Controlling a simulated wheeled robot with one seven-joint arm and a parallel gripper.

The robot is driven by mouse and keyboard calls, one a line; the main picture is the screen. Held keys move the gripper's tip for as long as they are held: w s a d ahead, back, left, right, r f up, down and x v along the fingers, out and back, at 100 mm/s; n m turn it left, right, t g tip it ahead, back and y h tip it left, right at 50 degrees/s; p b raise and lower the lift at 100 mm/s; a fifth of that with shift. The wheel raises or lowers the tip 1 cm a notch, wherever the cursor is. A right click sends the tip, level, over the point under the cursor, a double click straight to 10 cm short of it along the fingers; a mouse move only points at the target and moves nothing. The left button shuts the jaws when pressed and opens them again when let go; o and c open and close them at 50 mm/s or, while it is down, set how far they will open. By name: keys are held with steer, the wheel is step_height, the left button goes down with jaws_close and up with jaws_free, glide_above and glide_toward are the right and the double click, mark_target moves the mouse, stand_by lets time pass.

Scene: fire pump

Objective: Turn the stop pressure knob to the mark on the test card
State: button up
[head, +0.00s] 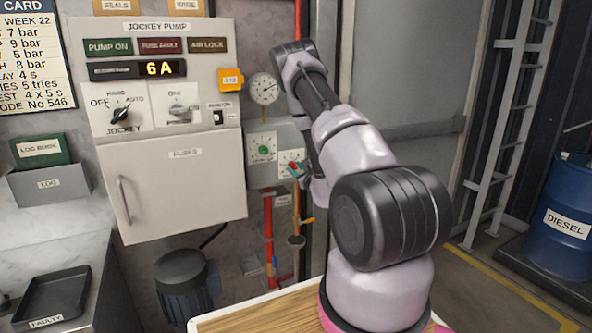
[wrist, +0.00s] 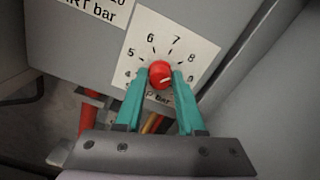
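The red stop pressure knob (wrist: 160,73) sits on a white dial plate (wrist: 187,45) marked with numbers from 4 around to 8 and up; the lower label is partly hidden by the fingers. A pale line shows on the knob's lower right. The teal fingers of my gripper (wrist: 160,75) lie on either side of the knob, with no clear gap seen. In the head view the knob (head: 293,167) is small, beside my fingers. The test card (head: 35,55) hangs at the upper left; its left edge is cut off, and lines with 7, 9, 5 and 8 bar show.
A green knob (head: 263,150) on its own dial is left of the red one. A pressure gauge (head: 264,89) is above. The jockey pump panel (head: 170,130) stands to the left. Red pipework (head: 268,228) runs below the knob box.

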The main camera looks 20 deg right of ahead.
jaws_close()
steer(key=shift+m, duration=0.3)
steer(key=shift+d+m, duration=0.1)
steer(key=shift+m, duration=0.9)
steer(key=m, duration=0.5)
steer(key=o, duration=1)
jaws_free()
steer(key=shift+c, duration=0.2)
